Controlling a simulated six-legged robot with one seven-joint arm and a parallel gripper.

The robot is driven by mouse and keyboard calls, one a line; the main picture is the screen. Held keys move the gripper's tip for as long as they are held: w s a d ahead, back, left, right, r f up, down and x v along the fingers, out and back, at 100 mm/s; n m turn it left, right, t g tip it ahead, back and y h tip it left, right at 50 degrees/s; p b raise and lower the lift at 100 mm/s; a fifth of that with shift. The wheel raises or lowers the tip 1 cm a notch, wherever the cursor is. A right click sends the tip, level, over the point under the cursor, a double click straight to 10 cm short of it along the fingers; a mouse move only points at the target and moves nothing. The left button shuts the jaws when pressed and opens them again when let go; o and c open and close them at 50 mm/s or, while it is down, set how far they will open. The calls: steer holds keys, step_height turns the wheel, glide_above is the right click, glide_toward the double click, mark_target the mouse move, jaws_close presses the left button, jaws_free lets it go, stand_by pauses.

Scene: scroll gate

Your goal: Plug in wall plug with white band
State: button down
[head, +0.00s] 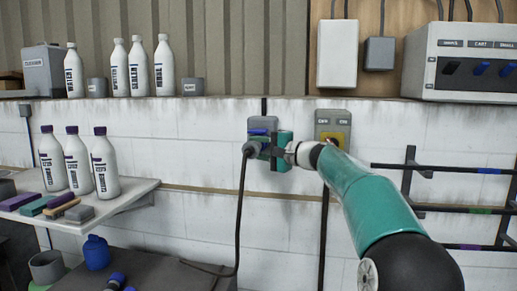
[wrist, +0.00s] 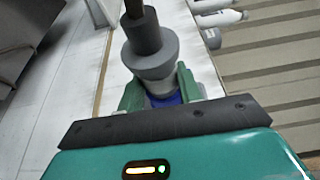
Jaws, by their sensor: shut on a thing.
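My gripper (head: 268,149) is at the white wall, in front of a grey wall socket box (head: 261,124) with a blue part. It is shut on a plug (head: 251,148) whose dark cable (head: 240,205) hangs down toward the dark surface below. In the wrist view the plug (wrist: 150,62) is a grey stepped body between the green fingers (wrist: 160,92), with a dark cable end and a blue part beyond it. A pale strip shows near the blue part; I cannot tell if it is a white band. My gripper hides the plug's front, so I cannot tell whether it is seated.
A second grey box with a yellow face (head: 334,128) is right of my gripper. Bottles (head: 104,165) stand on a side shelf (head: 125,195) at left; more stand on the ledge above. A rack with dark bars (head: 440,170) is at right. A blue container (head: 96,252) is below left.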

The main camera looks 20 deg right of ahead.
steer(key=shift+w+d, duration=0.15)
steer(key=shift+w, duration=0.05)
stand_by(0.6)
steer(key=c, duration=0.8)
jaws_free()
steer(key=shift+o, duration=0.3)
steer(key=o, duration=0.5)
steer(key=shift+f, duration=0.1)
